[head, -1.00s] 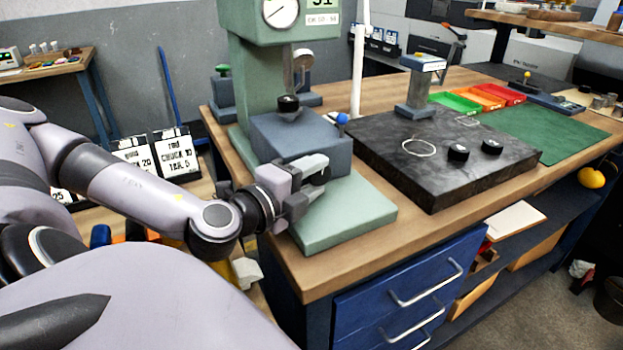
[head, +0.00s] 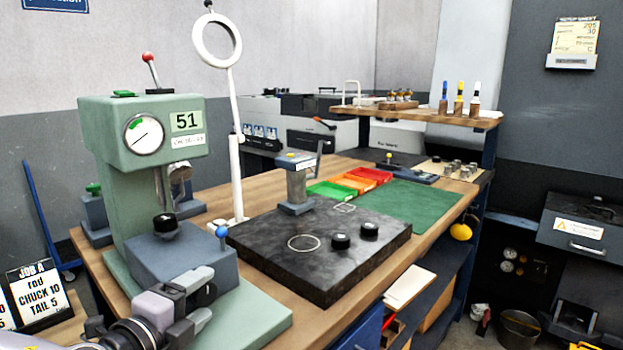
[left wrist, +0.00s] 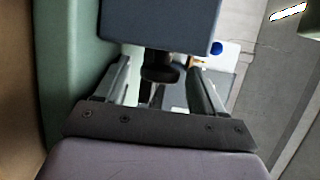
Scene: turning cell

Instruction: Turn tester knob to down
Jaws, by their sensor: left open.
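The green tester (head: 118,190) stands at the left of the bench, with a dial and a "51" label. Its blue-grey block (head: 180,255) carries a black round knob (head: 165,224) on top and a blue-ball lever (head: 221,231) at the side. My left gripper (head: 203,297) is open at the front of the block. In the left wrist view, a dark round knob (left wrist: 160,74) lies between the open fingers (left wrist: 160,85), below the block (left wrist: 165,22); no grip on it shows. That knob is hidden behind my gripper in the head view. My right gripper is out of view.
A black plate (head: 320,268) with two black knobs and a small post lies right of the tester. A white ring magnifier (head: 217,42) stands behind. Coloured trays (head: 352,182) and a green mat (head: 402,205) lie beyond. Job cards (head: 38,295) stand at left.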

